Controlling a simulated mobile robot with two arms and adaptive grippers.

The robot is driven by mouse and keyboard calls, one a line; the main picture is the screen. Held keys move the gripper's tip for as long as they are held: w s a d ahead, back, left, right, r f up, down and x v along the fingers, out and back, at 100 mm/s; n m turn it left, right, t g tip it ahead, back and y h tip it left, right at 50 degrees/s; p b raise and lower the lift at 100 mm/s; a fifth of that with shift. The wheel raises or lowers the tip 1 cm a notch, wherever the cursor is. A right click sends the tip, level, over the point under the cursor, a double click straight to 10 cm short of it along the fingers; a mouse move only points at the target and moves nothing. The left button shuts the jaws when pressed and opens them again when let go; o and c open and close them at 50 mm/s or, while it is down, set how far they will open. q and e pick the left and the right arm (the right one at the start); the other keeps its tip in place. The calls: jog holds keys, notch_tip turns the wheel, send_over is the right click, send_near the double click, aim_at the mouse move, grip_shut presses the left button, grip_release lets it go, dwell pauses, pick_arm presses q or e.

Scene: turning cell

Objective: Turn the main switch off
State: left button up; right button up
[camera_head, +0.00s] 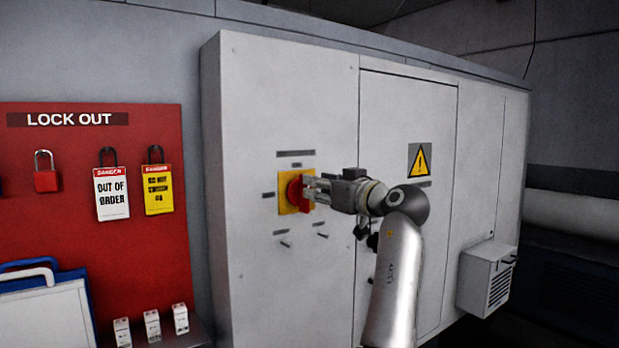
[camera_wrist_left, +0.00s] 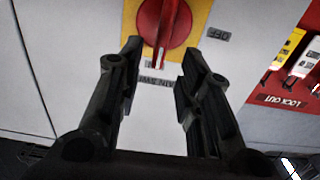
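The main switch is a red rotary knob (camera_head: 294,189) on a yellow plate (camera_head: 284,206), set in the grey cabinet front. In the left wrist view the red knob (camera_wrist_left: 165,22) has a raised grip bar pointing at the small label by the plate's lower edge. An OFF label (camera_wrist_left: 217,34) sits to the plate's right there, upside down. My left gripper (camera_head: 308,188) is at the knob in the head view and hides part of it. In the wrist view its fingers (camera_wrist_left: 160,52) are open, one either side of the bar, with gaps visible. My right gripper is not in view.
The cabinet (camera_head: 290,90) has small pegs below the switch and a yellow warning sign (camera_head: 419,160). Left of it is a red lockout board (camera_head: 90,235) with a red padlock (camera_head: 46,180) and hanging tags. A grey box (camera_head: 486,279) juts out at the right.

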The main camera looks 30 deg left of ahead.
pick_arm(q)
jog(key=p+x, duration=0.1)
jog(key=x, duration=0.4)
jog(key=shift+d, duration=0.1)
grip_shut()
